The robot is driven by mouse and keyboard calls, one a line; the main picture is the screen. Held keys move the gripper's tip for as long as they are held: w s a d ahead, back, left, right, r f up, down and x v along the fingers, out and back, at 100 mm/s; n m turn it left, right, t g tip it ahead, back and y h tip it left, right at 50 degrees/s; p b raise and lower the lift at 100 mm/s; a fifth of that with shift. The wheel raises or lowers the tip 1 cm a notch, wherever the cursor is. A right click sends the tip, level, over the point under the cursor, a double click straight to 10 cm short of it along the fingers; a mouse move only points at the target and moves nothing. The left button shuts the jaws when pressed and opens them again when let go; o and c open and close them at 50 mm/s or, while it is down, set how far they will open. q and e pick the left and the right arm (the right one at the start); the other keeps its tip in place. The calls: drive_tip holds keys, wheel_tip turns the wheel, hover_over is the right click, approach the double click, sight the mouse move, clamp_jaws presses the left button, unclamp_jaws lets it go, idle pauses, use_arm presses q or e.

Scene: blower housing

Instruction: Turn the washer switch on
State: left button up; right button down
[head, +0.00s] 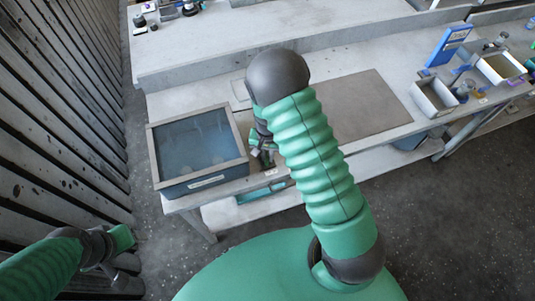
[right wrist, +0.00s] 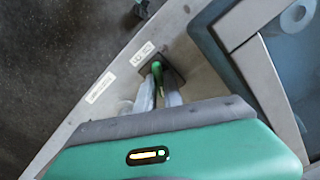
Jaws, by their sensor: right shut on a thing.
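The washer (head: 168,188) is a blue box with a grey-framed, see-through lid, at the left end of the bench in the head view. Its framed lid also shows at right in the right wrist view (right wrist: 262,85). A small green switch (right wrist: 157,68) stands on a dark square plate (right wrist: 176,76) beside the washer. My right gripper (right wrist: 158,88) is shut on the green switch, its two pale fingers on either side. In the head view my right gripper (head: 263,156) is partly hidden by my arm. My left gripper (head: 128,262) hangs low at the left, away from the bench; its fingers are unclear.
The bench carries a flat brown mat (head: 375,103) right of my arm. Grey bins (head: 434,97) and a blue panel (head: 447,46) stand at the far right. A slatted wall (head: 60,110) is at the left. White labels (right wrist: 100,87) lie near the switch.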

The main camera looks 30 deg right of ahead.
sight(267, 157)
drive_tip(key=shift+s+a, duration=0.1)
idle(0.3)
drive_tip(key=c, duration=1.5)
unclamp_jaws()
drive_tip(key=shift+o, duration=0.2)
wheel_tip(267, 157, up, 17)
drive_tip(key=shift+f+b, duration=0.15)
drive_tip(key=shift+b, duration=0.25)
drive_tip(key=s+a+f+n+t+b, duration=0.2)
drive_tip(key=s+a+f+n+b, duration=0.2)
drive_tip(key=s+a+n, duration=0.3)
drive_tip(key=shift+s+a+f+n+t, duration=0.15)
drive_tip(key=shift+s+f+n+t, duration=0.2)
drive_tip(key=shift+s+n, duration=0.65)
